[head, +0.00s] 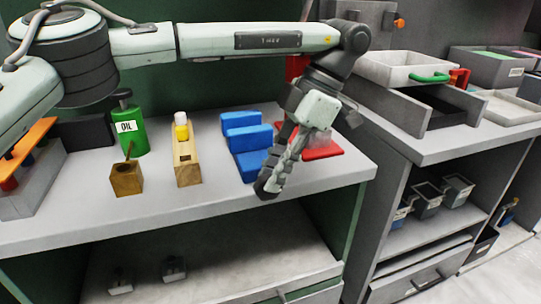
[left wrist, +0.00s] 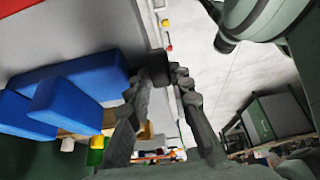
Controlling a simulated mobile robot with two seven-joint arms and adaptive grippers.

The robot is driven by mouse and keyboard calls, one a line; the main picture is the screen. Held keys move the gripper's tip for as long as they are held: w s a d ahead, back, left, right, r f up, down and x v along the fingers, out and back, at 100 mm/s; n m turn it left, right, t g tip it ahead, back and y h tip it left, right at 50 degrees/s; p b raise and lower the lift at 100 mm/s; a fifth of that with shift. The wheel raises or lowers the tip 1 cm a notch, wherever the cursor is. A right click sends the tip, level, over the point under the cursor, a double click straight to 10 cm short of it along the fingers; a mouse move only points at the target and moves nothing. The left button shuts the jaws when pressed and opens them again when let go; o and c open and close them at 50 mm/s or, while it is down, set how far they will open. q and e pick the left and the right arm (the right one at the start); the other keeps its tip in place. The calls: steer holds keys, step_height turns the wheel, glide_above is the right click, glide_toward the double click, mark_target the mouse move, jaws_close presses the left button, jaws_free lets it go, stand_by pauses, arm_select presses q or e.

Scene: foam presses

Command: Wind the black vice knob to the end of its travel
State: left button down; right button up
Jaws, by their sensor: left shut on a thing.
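The blue vice (head: 247,138) stands on the grey bench, and its blue blocks fill the left of the left wrist view (left wrist: 75,95). My left gripper (head: 269,184) reaches down in front of the vice, at the bench's front edge. In the left wrist view my left gripper (left wrist: 159,77) has its fingertips on both sides of the black vice knob (left wrist: 158,67) and is shut on it. In the head view the fingers mostly hide the knob. My right gripper is in neither view.
A red plate (head: 322,152) lies right of the vice, partly behind my gripper. A wooden block with a yellow-topped piece (head: 186,166), a small wooden box (head: 126,180) and a green oil can (head: 132,132) stand left. Grey trays (head: 402,68) stand on the right-hand bench.

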arm_select(q)
steer(key=shift+w+d+r+y, duration=0.1)
steer(key=shift+d+y, duration=0.05)
steer(key=shift+y, duration=0.35)
steer(key=shift+d+g, duration=0.1)
steer(key=shift+g, duration=0.2)
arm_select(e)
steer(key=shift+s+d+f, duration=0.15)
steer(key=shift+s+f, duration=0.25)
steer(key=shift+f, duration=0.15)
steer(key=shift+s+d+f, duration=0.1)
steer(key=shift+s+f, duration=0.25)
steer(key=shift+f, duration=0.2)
arm_select(q)
steer(key=shift+y, duration=0.3)
steer(key=c, duration=1.6)
jaws_free()
steer(key=shift+c, duration=0.2)
steer(key=v, duration=0.7)
steer(key=shift+d, duration=0.15)
